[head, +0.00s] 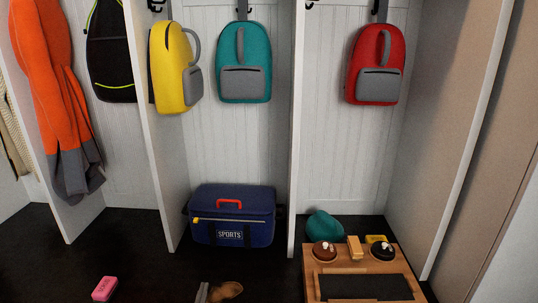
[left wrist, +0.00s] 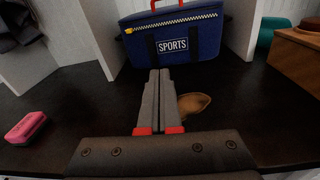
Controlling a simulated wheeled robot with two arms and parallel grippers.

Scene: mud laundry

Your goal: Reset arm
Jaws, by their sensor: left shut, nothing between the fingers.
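My left gripper (left wrist: 159,75) is shut and empty in the left wrist view, its two grey fingers pressed together and pointing toward the blue sports bag. In the head view only the grey tip of the left gripper (head: 202,292) shows at the bottom edge. A brown object (head: 226,291), perhaps a shoe, lies just right of the fingers. It also shows in the left wrist view (left wrist: 194,104), partly hidden behind the fingers. My right gripper is in neither view.
The blue sports bag (head: 232,215) stands in the middle cubby. A pink block (head: 104,288) lies at the left. A wooden box (head: 320,292) with several items stands at the right, near a teal object (head: 325,225). Backpacks hang above. Dark surface is clear around the pink block.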

